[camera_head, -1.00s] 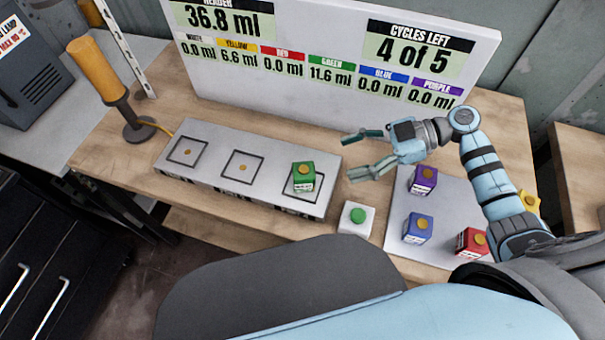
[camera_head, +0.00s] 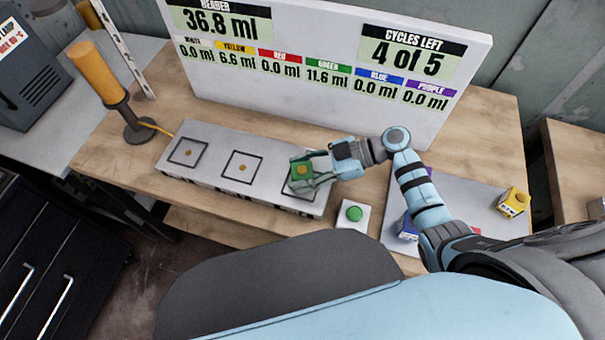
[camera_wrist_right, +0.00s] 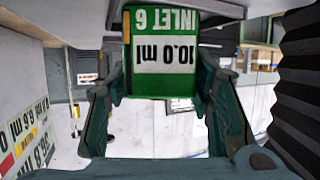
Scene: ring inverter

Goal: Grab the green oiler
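The green oiler (camera_head: 301,168) is a small green cube with an orange-yellow top spot. It stands on the rightmost square of the long grey reader block (camera_head: 212,187). My right gripper (camera_head: 310,172) reaches it from the right, with its fingers on either side of it. In the right wrist view the oiler (camera_wrist_right: 160,55) shows a label reading "10.0 ml" and "INLET 6", upside down, between the two spread fingers (camera_wrist_right: 160,75). The fingers look open, close to its sides; firm contact does not show. My left gripper is not in view.
A white box with a green button (camera_head: 354,214) stands just right of the reader block. On the grey pad (camera_head: 462,197), a yellow cube (camera_head: 513,201) stands right of my arm, and a blue cube (camera_head: 407,228) is partly hidden by it. The display board (camera_head: 300,105) stands behind.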

